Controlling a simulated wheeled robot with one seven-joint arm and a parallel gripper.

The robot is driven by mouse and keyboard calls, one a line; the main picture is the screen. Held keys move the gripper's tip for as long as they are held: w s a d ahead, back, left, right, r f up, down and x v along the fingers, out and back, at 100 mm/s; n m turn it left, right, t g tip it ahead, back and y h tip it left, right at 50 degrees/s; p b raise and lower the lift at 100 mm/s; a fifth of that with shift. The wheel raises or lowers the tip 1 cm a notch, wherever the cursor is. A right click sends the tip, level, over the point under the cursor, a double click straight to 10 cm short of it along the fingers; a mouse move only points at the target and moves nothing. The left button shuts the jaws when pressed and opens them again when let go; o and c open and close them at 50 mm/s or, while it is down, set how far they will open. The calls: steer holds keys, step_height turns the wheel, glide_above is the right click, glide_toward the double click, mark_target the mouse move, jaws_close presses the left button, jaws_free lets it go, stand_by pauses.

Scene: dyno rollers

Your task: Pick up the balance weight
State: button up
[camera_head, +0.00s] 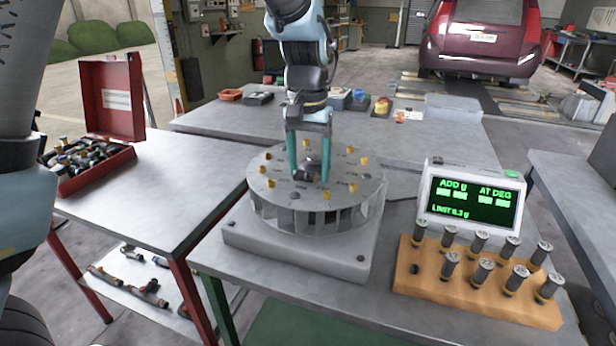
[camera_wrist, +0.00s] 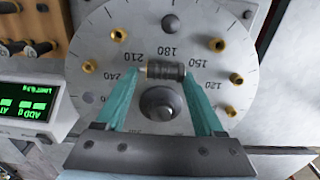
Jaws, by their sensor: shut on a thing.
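My gripper (camera_head: 310,172) is over the middle of the round grey rotor disc (camera_head: 262,187), fingers pointing down. In the wrist view its two teal fingers (camera_wrist: 166,72) are closed on a small dark cylindrical balance weight (camera_wrist: 165,70) with a brass band. The weight lies sideways between the fingertips, close to the disc's hub (camera_wrist: 160,103). I cannot tell whether it touches the disc. Other weights (camera_head: 482,272) stand upright in a wooden rack (camera_head: 470,302) at the right, with one dark empty hole at its front left.
Brass posts (camera_head: 353,187) ring the disc, which sits on a grey base (camera_head: 290,248). A display (camera_head: 472,196) reading "ADD g AT DEG" stands behind the rack. A red toolbox (camera_head: 108,105) is on the left table. Small items lie on the rear bench (camera_head: 235,118).

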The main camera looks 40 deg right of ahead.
steer(key=c, duration=0.5)
